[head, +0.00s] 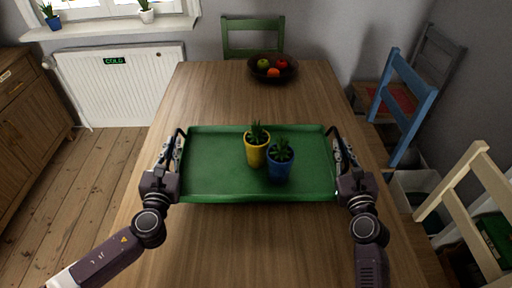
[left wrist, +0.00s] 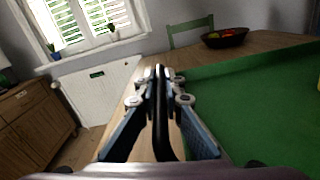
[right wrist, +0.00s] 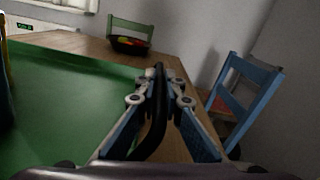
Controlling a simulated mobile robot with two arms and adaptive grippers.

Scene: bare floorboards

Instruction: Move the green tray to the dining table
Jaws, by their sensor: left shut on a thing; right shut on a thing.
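The green tray (head: 215,180) is level over the near half of the wooden dining table (head: 190,95); I cannot tell whether it touches the tabletop. A yellow pot (head: 257,153) and a blue pot (head: 279,166), each with a small plant, stand upright on it. My left gripper (head: 178,150) is shut on the tray's dark left handle, which also shows between the fingers in the left wrist view (left wrist: 160,110). My right gripper (head: 341,152) is shut on the right handle, which shows in the right wrist view (right wrist: 158,110).
A dark fruit bowl (head: 273,68) stands at the table's far end, before a green chair (head: 253,36). A blue chair (head: 405,105) and a cream chair (head: 470,205) stand on the right. The tabletop between tray and bowl is clear. A white radiator (head: 120,85) is at left.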

